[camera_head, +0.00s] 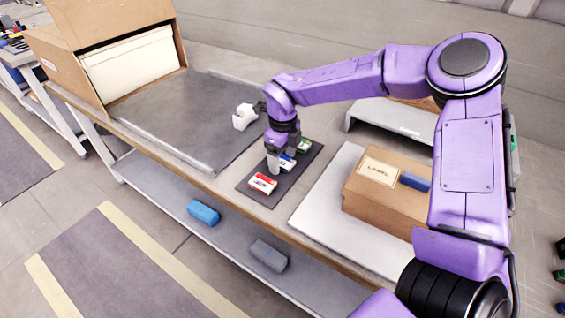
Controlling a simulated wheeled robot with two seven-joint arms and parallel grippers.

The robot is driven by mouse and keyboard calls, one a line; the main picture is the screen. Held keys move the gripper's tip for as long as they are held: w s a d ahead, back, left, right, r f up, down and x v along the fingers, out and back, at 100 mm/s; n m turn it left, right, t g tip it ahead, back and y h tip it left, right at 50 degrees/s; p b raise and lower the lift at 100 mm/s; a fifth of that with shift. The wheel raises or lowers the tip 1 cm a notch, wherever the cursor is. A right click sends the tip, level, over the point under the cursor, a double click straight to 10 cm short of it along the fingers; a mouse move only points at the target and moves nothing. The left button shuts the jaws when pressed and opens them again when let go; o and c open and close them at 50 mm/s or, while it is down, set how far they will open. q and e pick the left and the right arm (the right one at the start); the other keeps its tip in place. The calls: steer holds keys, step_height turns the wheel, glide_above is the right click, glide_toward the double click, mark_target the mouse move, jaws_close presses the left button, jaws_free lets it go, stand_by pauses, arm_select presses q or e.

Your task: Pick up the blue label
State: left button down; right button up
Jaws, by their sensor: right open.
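Three small label blocks lie in a row on a dark mat (257,196). The blue label (287,163) is in the middle, the red label (263,183) at the near end, and the green label (304,145) at the far end. My right gripper (279,164) points down at the blue label, with its fingers open and partly hiding it. I cannot tell whether the fingers touch the label. My left gripper is out of view.
A cardboard box (365,195) marked LABEL stands on a white board (318,213) to the right. A large open carton (60,62) stands at the back left by a grey plate (190,120). A blue block (203,212) and a grey block (268,255) lie on the lower shelf.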

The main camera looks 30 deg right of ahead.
steer(key=c, duration=1.3)
steer(key=shift+o, duration=0.2)
steer(key=shift+r, duration=0.15)
